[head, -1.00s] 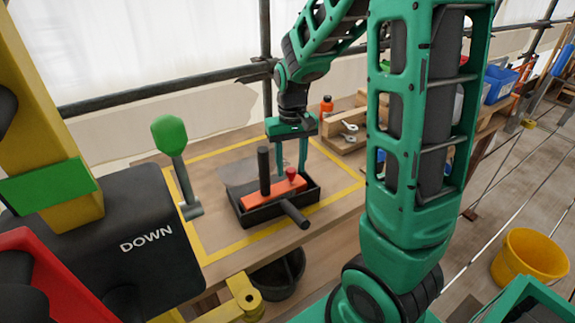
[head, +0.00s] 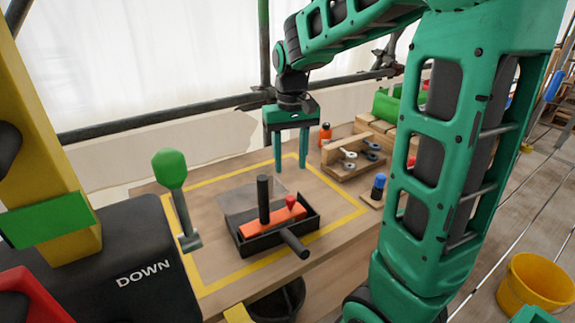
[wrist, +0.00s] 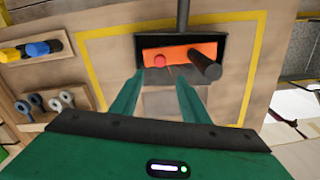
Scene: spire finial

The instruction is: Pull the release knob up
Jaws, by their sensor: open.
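A small red knob (head: 290,201) stands on an orange block (head: 273,218) in a black tray (head: 250,246) on the bench. A black upright post (head: 263,200) rises from the block beside it, and a black handle (head: 294,243) sticks out of the tray's front. My gripper (head: 290,169) is open and empty, fingers pointing down, above and behind the tray, apart from the knob. In the wrist view the red knob (wrist: 159,61) shows beyond the fingertips, between their lines, with the post (wrist: 205,67) to its right.
A green-topped lever (head: 171,170) stands left of the tray. A wooden rack (head: 352,160) with metal rings and a blue-capped item (head: 379,182) are to the right. A yellow line (head: 340,217) frames the work area. A dark bar (head: 180,118) runs behind the bench.

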